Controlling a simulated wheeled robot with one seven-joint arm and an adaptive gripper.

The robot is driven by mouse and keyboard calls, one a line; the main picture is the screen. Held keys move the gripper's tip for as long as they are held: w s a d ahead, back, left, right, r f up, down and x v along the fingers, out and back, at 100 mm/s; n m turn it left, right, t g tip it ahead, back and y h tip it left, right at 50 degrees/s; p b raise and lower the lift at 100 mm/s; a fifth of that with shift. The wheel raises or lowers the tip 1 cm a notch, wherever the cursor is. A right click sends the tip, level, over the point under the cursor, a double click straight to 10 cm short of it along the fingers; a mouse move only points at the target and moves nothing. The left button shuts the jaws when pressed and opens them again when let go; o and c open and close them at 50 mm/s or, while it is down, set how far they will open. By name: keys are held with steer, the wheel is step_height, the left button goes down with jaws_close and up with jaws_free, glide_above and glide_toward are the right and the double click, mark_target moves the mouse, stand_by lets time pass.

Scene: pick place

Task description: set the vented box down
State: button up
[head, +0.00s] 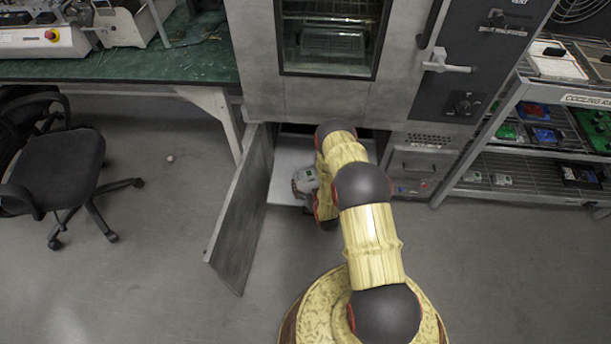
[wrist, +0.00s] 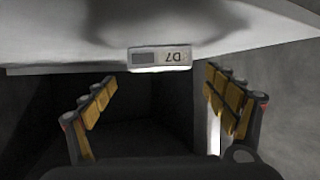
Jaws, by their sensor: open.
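The vented box (wrist: 160,58) shows in the wrist view as a small pale block with a dark patch and the marking "D7", upside down in the picture. It sits at the edge of a white surface (wrist: 60,35). My gripper (wrist: 159,80) is open, with its yellow-padded fingers spread wide on either side and the box beyond them, touching neither finger. In the head view the white panel (head: 284,178) lies in the open low compartment under the oven. My arm hides much of that compartment, and I cannot make out the box there.
The open cabinet door (head: 243,212) stands to the left of my arm. A wire rack (head: 530,168) stands on the right. A green-topped bench (head: 150,62) and a black chair (head: 60,150) are on the left.

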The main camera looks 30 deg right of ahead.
steer(key=p+v, duration=0.2)
steer(key=v, duration=0.5)
steer(key=shift+s+r, duration=0.1)
steer(key=shift+r, duration=0.05)
steer(key=shift+s, duration=0.1)
